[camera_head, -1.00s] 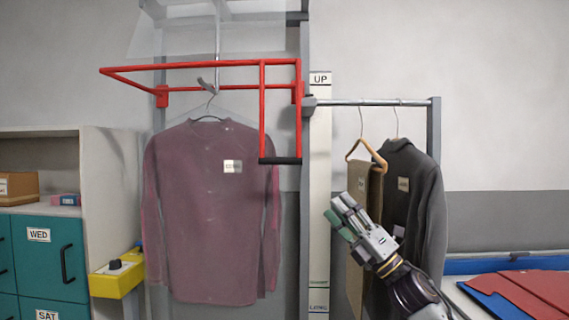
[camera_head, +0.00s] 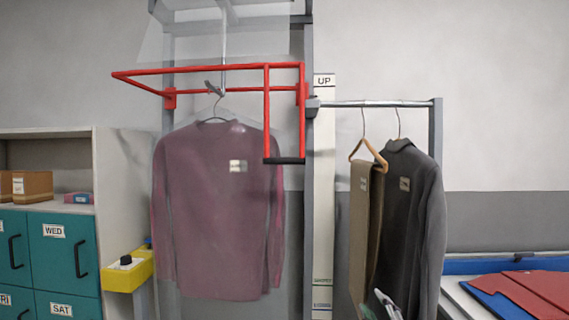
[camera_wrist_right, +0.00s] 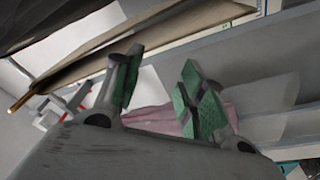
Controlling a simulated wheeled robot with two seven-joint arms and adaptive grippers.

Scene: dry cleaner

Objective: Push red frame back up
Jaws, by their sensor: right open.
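The red frame (camera_head: 220,69) is near the top of the tall rack in the head view. It juts out from two red brackets, with a red loop (camera_head: 268,120) hanging down that ends in a black grip (camera_head: 284,161). The plum shirt (camera_head: 218,220) hangs behind the loop. My right gripper shows only as a tip (camera_head: 385,304) at the bottom edge, below and right of the frame and apart from it. In the right wrist view my gripper (camera_wrist_right: 160,85) has its green-padded fingers spread, with nothing between them. My left gripper is out of view.
A white strip marked UP (camera_head: 324,200) stands right of the rack. A dark jacket (camera_head: 412,210) and tan trousers (camera_head: 364,220) hang on a side rail (camera_head: 375,103). A table with red cloth (camera_head: 530,285) is at right.

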